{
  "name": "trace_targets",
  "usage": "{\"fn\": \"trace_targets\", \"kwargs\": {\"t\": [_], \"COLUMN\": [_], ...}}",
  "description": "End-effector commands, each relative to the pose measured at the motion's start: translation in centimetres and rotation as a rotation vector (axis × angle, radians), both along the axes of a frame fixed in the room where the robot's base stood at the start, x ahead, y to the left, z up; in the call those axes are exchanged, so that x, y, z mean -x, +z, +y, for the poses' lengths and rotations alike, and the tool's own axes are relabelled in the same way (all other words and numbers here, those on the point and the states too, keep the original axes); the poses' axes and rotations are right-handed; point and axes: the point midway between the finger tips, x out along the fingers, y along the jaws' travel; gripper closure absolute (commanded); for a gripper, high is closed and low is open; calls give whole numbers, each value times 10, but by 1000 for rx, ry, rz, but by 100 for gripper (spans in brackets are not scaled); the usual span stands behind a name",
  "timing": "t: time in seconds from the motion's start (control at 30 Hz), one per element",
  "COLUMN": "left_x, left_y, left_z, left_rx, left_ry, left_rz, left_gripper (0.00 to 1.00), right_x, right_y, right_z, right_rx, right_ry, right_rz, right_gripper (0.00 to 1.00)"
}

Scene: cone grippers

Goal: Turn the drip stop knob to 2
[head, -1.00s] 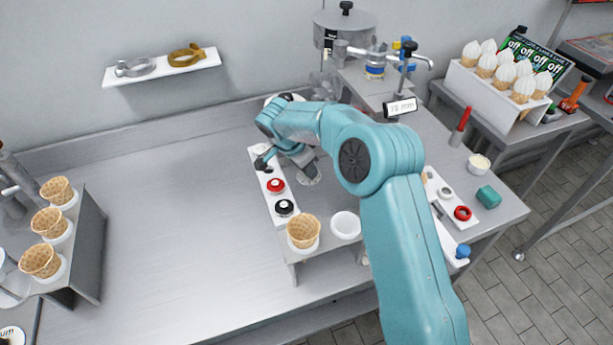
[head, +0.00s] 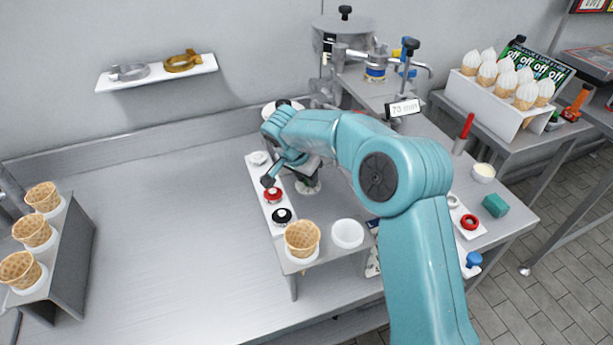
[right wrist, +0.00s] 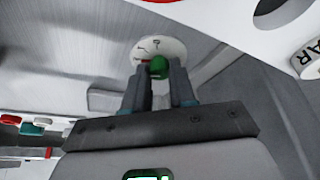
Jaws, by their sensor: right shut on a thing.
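The white round dial (right wrist: 160,48) shows dark marks and a small red mark in the right wrist view. Its numbers are too small to read. A rounded green knob (right wrist: 158,67) sits in front of the dial. My right gripper (right wrist: 161,77) is shut on this knob, one dark finger on each side. In the head view part of the white dial (head: 307,187) shows below my right gripper (head: 305,170), beside the white button strip. My arm hides the knob there. My left gripper is in neither view.
A white strip with a red button (head: 273,195) and a black button (head: 282,215) lies just left of my gripper.

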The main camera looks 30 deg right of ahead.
Motion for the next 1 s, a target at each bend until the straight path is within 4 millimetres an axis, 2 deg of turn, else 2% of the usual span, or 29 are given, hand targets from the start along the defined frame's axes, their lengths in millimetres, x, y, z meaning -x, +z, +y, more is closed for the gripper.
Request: {"fn": "trace_targets", "kwargs": {"t": [0.07,0.1,0.17,0.43,0.57,0.67,1.0], "left_x": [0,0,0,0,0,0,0], "left_y": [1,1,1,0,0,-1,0], "left_z": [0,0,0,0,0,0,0], "left_rx": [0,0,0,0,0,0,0], "left_ry": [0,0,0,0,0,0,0], "left_rz": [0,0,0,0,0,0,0], "left_gripper": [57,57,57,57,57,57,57], "right_x": [-3,-3,-3,-1,0,2,15], "right_y": [6,6,6,3,10,25,109], "right_z": [-1,-1,-1,0,3,9,41], "right_rx": [4,3,4,2,1,1,1], "right_ry": [1,1,0,-1,-1,0,0], "right_rz": [-15,-16,-15,-7,-8,-11,-13], "right_gripper": [100,68,50,50,50,50,50]}}
